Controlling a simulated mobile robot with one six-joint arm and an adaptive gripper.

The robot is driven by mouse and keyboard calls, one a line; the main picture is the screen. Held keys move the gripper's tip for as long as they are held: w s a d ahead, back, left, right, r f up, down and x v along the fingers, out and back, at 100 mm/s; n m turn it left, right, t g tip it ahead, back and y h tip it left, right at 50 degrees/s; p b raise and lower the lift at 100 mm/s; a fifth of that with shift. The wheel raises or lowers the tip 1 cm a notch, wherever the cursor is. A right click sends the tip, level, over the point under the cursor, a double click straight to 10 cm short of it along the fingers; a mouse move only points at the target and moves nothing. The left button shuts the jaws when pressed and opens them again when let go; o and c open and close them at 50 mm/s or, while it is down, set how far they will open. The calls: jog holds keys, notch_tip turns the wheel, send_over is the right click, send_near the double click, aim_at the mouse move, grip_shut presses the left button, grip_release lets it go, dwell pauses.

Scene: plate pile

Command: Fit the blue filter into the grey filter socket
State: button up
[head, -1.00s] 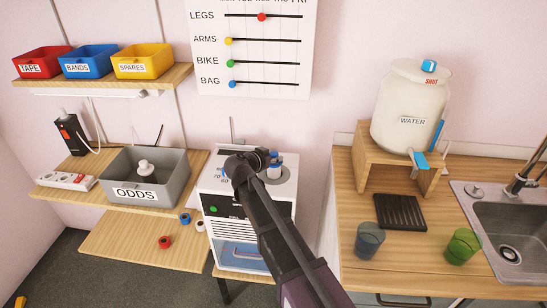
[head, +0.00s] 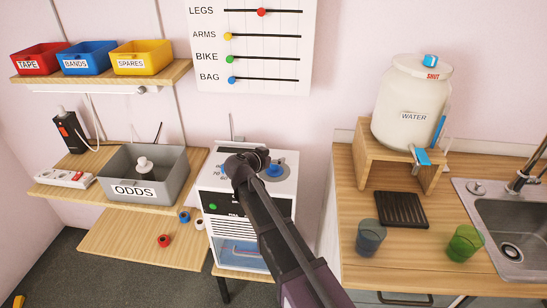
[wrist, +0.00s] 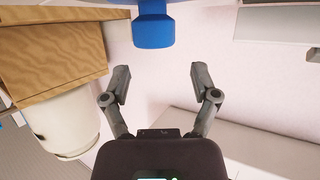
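The blue filter (head: 275,171) is at the top of the white machine (head: 285,208), at the place of the grey socket (head: 289,172). It looks low there, but my arm hides part of it, so I cannot tell how deep it sits. In the wrist view the blue filter (wrist: 153,28) is at the top edge, beyond my fingertips and apart from them. My gripper (wrist: 160,82) is open, with nothing between its fingers. In the head view my wrist covers the left of the machine's top, and the fingers are hard to make out.
The grey ODDS bin (head: 178,184) stands on the shelf at left. At right are the counter, two cups (head: 371,237), a black rack (head: 402,210) and the water urn (head: 411,108).

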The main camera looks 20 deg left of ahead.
jog(key=shift+r, duration=0.2)
dwell(0.3)
notch_tip(320, 180, up, 11)
jog(key=p, duration=1.1)
jog(key=shift+d, duration=0.1)
dwell(1.0)
jog(key=s+d+f+g, duration=0.2)
jog(key=d+f+g, duration=0.1)
jog(key=d, duration=0.9)
jog(key=s+d+f+n+g, duration=0.1)
jog(key=s+d+f+g, duration=0.2)
jog(key=d, duration=0.9)
jog(key=s+d+f+g, duration=0.3)
jog(key=d+f+g, duration=0.1)
jog(key=d, duration=0.9)
jog(key=shift+f+n, duration=0.1)
jog(key=shift+n, duration=0.2)
jog(key=s+d+g+y, duration=0.1)
jog(key=s+d, duration=0.1)
jog(key=s+d+f+n+g+y, duration=0.1)
jog(key=s+d, duration=0.1)
jog(key=s, duration=0.1)
jog(key=s+d+y, duration=0.1)
jog(key=s+d, duration=0.1)
jog(key=d, duration=0.1)
jog(key=shift+s+f+g, duration=0.15)
jog(key=shift+s+g, duration=0.25)
jog(key=shift+s+d+n+y, duration=0.4)
jog(key=shift+s+y, duration=0.1)
jog(key=shift+s, duration=0.05)
